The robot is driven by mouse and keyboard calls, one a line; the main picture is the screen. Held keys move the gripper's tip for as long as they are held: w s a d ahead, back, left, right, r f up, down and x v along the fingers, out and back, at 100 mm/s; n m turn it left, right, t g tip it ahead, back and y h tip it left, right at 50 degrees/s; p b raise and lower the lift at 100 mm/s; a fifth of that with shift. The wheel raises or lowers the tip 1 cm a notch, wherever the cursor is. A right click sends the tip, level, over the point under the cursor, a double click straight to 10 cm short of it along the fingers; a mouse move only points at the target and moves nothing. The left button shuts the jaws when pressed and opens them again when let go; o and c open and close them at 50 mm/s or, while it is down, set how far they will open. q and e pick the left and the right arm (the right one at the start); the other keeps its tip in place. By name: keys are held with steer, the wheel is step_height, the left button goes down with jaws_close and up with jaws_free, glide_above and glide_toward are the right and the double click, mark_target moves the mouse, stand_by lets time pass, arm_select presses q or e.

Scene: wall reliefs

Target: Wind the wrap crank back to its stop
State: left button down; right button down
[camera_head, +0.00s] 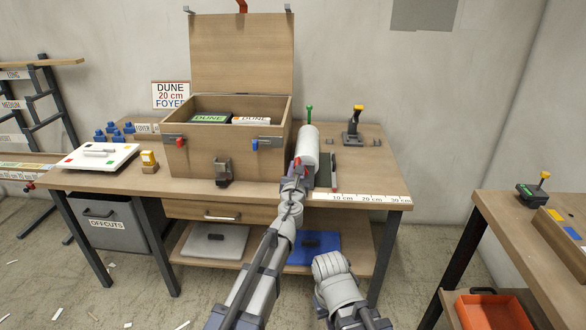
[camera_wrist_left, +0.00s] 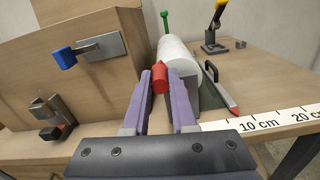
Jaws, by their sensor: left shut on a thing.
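The wrap roll, a white cylinder (camera_head: 308,143), lies at the front of the workbench to the right of the wooden box, and shows in the left wrist view (camera_wrist_left: 200,90). The red crank knob (camera_wrist_left: 160,79) is at its near end. My left gripper (camera_head: 297,168) reaches up to this end. In the left wrist view its two purple fingers (camera_wrist_left: 159,84) are shut on the red knob, one on each side. The crank's arm behind the knob is mostly hidden by fingers and roll. A grey part of my right arm shows low in the head view, but no right fingers are visible.
The open wooden box (camera_head: 215,150) stands close left of the roll, with a blue-tipped latch (camera_wrist_left: 66,57) facing my gripper. A green-topped lever (camera_head: 309,112) stands behind the roll. A dark tool (camera_head: 333,172) and ruler strip (camera_head: 362,198) lie right. A yellow-topped lever (camera_head: 355,120) stands at the back.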

arm_select(q)
steer(key=shift+s+d+r+m, duration=0.1)
steer(key=shift+d+m, duration=0.35)
steer(key=shift+m, duration=0.5)
steer(key=shift+w+d+r+m, duration=0.1)
steer(key=shift+d+m, duration=0.4)
steer(key=shift+m, duration=0.5)
steer(key=shift+s+d+r+m, duration=0.1)
steer(key=shift+d+m, duration=0.35)
steer(key=shift+m, duration=0.5)
steer(key=c, duration=0.7)
jaws_free()
steer(key=s, duration=0.7)
steer(key=shift+s, duration=0.35)
